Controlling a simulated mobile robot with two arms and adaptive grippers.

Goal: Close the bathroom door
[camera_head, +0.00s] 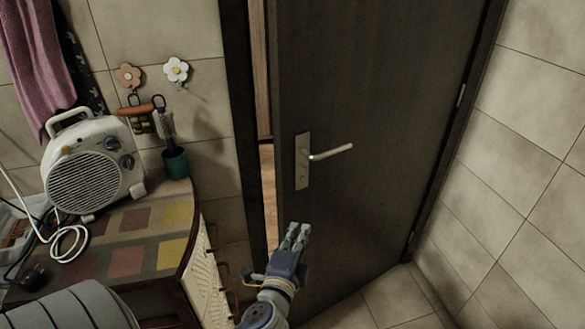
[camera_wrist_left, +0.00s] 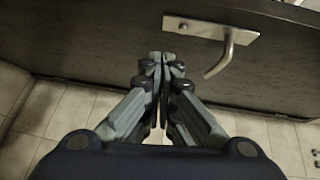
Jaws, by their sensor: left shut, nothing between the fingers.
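The dark bathroom door (camera_head: 375,110) is slightly ajar, with a narrow gap showing at its left edge beside the dark frame (camera_head: 239,90). A metal lever handle (camera_head: 330,152) on a plate sits near that left edge. The hinges are on the right side. My left gripper (camera_head: 298,232) is shut and empty, below the handle and in front of the door's lower left part. In the left wrist view the shut fingers (camera_wrist_left: 166,58) point at the door face (camera_wrist_left: 100,45), left of the handle (camera_wrist_left: 222,55). I cannot tell whether they touch the door. My right gripper is not in view.
A cabinet with a checkered top (camera_head: 125,245) stands at the left, holding a white fan heater (camera_head: 85,175) and a green cup (camera_head: 175,163) with a brush. A tiled wall (camera_head: 520,150) bounds the right. Tiled floor (camera_head: 390,297) is clear before the door.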

